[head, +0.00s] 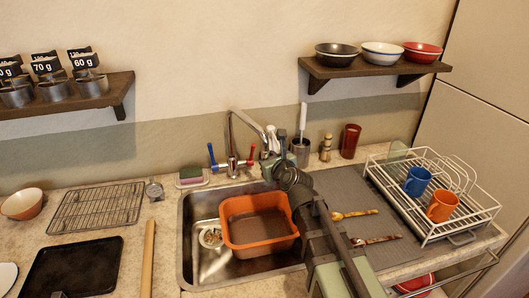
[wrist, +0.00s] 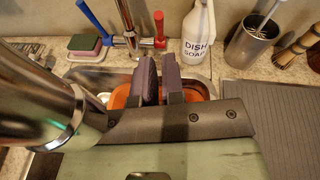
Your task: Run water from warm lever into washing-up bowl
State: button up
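The orange washing-up bowl (head: 231,237) sits in the steel sink, upright, with no water seen in it. The chrome tap (head: 232,138) stands behind the sink with its spout over the basin; no stream shows. Its red lever (head: 253,152), taken as the warm one, is on the right and its blue lever (head: 211,154) on the left. In the wrist view my gripper (wrist: 159,58) has two dark fingers with a narrow empty gap between them. The red lever (wrist: 159,27) is just beyond the fingertips, apparently apart from them. In the head view my arm largely hides the fingers.
A dish soap bottle (wrist: 198,35) and a steel brush holder (wrist: 250,45) stand right of the tap. A sponge (head: 191,174) lies left of it. A white dish rack (head: 428,236) with cups is at the right. Shelves hang above on both sides.

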jog(key=o, duration=0.5)
jog(key=shift+m+t+y, duration=0.3)
jog(key=shift+m+y, duration=0.2)
jog(key=shift+m, duration=0.1)
jog(key=w+f+b, duration=0.1)
jog(key=f+b, duration=0.4)
jog(key=w+a+f+b, duration=0.1)
jog(key=f+b, duration=0.1)
jog(key=b, duration=0.1)
jog(key=shift+w+f, duration=0.2)
jog(key=shift+w, duration=0.1)
jog(key=shift+n+t+y, duration=0.3)
jog(key=shift+t+y, duration=0.2)
jog(key=shift+t, duration=0.2)
jog(key=x, duration=0.4)
jog(key=r+x, duration=0.1)
jog(key=x, duration=0.4)
jog(key=b+x, duration=0.1)
jog(key=x, duration=0.3)
jog(key=shift+w+r, duration=0.35)
jog(key=shift+w, duration=0.05)
jog(key=shift+s, duration=0.1)
grip_shut()
